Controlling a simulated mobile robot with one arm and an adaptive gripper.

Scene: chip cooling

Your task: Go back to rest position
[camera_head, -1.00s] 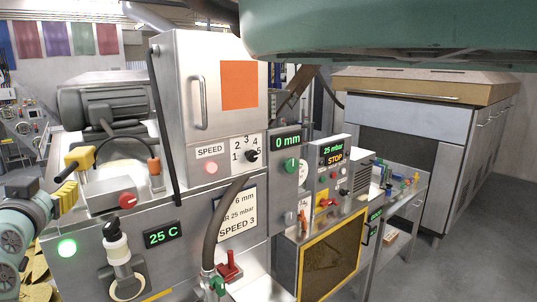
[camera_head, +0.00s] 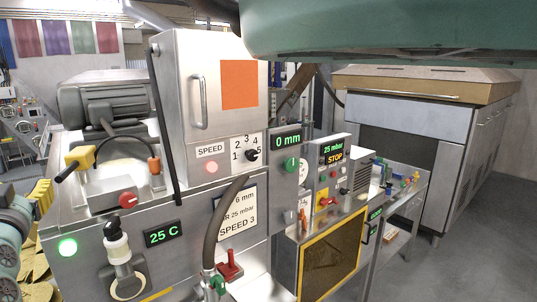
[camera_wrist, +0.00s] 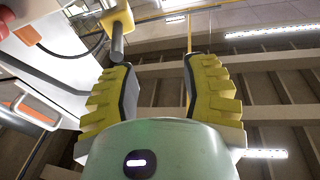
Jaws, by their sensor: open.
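My gripper (camera_wrist: 158,90) is open and empty in the wrist view, its two yellow ridged fingers apart. In the head view only part of it shows at the left edge, with a yellow finger (camera_head: 42,194) beside the machine. A yellow lever with a dark handle (camera_head: 77,162) on the machine is to the right of my gripper and apart from it. That lever also shows in the wrist view (camera_wrist: 117,18), beyond the left finger.
The steel machine (camera_head: 95,235) fills the middle left, with a tall cabinet (camera_head: 177,95) on top. A small bench (camera_head: 415,190) and a large grey unit (camera_head: 415,118) stand at the right. Bare floor (camera_head: 485,230) lies at the far right. Yellowish chips (camera_head: 30,275) lie at lower left.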

